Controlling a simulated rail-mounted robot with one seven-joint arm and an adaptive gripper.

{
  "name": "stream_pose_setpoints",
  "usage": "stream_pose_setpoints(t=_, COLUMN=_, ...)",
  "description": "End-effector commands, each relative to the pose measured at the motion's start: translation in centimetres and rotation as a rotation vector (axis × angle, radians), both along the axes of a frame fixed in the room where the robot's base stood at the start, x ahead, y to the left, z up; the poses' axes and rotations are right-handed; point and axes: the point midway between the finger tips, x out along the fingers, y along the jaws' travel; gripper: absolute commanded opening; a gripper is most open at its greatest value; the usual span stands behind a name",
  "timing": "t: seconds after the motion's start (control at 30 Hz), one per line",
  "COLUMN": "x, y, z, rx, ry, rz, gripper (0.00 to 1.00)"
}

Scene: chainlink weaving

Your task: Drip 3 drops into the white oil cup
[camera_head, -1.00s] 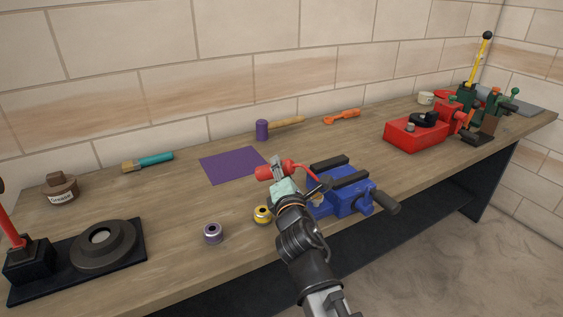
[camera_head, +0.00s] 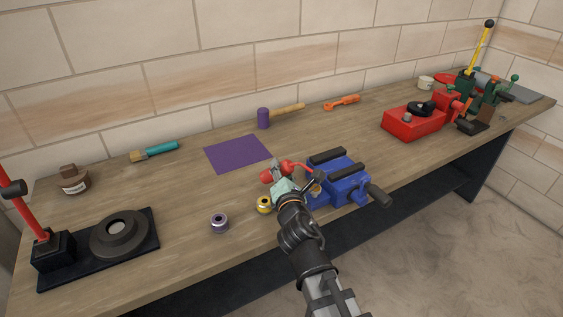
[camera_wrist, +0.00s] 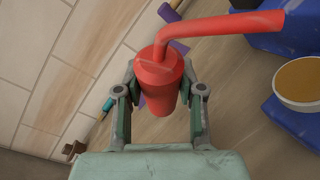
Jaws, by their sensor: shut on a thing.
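My gripper (camera_wrist: 160,100) is shut on a red oil can (camera_wrist: 168,72); a finger lies on each side of its body. Its bent spout (camera_wrist: 235,28) points right in the wrist view. In the head view the oil can (camera_head: 272,177) is held above the bench, left of the blue vise. A small white-rimmed cup (camera_wrist: 311,103) with an amber inside shows at the wrist view's right edge, below the spout tip in the picture. It seems to be the small cup (camera_head: 315,189) at the vise in the head view. No falling drop is visible.
The blue vise (camera_head: 345,187) stands close right of my gripper. A yellow ringed cup (camera_head: 264,205) and a purple ringed one (camera_head: 219,223) stand to the left. A purple mat (camera_head: 238,153) and a mallet (camera_head: 264,118) lie behind.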

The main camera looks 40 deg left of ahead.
Motion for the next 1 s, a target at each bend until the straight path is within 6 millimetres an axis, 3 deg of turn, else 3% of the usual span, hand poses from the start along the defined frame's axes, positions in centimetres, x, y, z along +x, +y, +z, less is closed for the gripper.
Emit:
stream_pose_setpoints(t=0.43, x=0.0, y=0.0, z=0.2, rx=-0.006, ry=-0.004, rz=0.0, gripper=0.0)
stream_pose_setpoints(t=1.0, x=0.0, y=0.0, z=4.3, rx=-0.006, ry=-0.004, rz=0.0, gripper=0.0)
